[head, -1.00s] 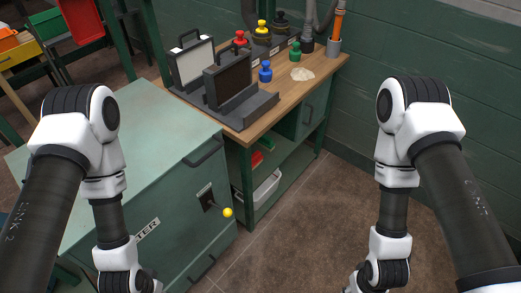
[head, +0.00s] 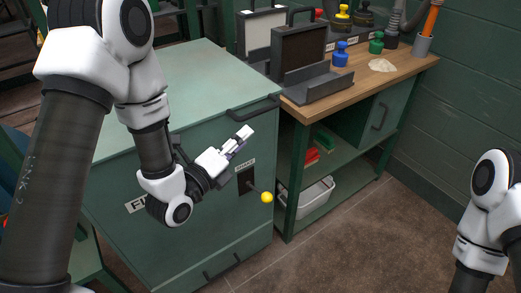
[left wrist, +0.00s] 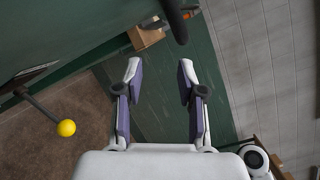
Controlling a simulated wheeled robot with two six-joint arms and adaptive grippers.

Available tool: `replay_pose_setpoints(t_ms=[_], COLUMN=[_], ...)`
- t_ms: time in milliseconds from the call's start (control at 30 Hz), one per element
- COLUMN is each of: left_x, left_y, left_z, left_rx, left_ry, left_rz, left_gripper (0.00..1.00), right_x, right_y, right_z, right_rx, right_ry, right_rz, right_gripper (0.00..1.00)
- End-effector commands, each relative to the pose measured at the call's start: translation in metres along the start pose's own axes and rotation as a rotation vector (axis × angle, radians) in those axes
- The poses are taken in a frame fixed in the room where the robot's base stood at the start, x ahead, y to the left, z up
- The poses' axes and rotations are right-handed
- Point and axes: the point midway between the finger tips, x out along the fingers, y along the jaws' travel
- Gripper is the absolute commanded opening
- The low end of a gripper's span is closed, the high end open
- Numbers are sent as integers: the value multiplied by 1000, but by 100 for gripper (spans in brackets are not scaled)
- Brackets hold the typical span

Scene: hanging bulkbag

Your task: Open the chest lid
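The green chest (head: 150,190) stands at centre left with its lid (head: 170,85) lying shut. A dark bar handle (head: 253,110) is on the lid's front edge near its right corner. My left gripper (head: 246,137) is in front of the chest, just below the handle and apart from it. In the left wrist view my left gripper (left wrist: 160,70) is open and empty, its two fingers spread. A dark bar (left wrist: 175,20), apparently the handle, is ahead of the fingertips. My right gripper is outside the frames; only its arm shows.
A lever with a yellow knob (head: 267,197) sticks out of the chest front below my left gripper; it also shows in the left wrist view (left wrist: 66,128). A workbench (head: 400,75) with cases and coloured weights stands to the right. The floor before it is clear.

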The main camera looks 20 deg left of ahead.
Motion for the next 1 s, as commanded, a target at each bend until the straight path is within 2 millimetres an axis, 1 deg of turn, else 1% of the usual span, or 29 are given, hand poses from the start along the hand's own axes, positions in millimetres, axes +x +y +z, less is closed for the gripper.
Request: replay_pose_setpoints(t_ms=[33,100,200,267,367,600,700,800,1000], left_x=[2,3,4,5,14,59,73,80,81], left_y=[12,3,-7,-11,-17,-24,-25,-26,-25], left_z=[-5,0,6,9,11,14,15,15,15], left_rx=[33,63,81,85,88,87,85,83,82], left_ry=[-25,-50,-71,-75,-73,-73,-74,-73,-73], left_rz=[-56,-110,-151,-160,-162,-161,-159,-158,-156], left_gripper=[39,39,39,39,39,39,39,39,39], right_x=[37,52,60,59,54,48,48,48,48], right_y=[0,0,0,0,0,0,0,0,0], right_z=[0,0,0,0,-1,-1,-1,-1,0], right_rx=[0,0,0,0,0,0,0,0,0], right_ry=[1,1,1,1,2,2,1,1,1], right_rz=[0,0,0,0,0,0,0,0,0], right_gripper=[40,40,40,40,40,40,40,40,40])
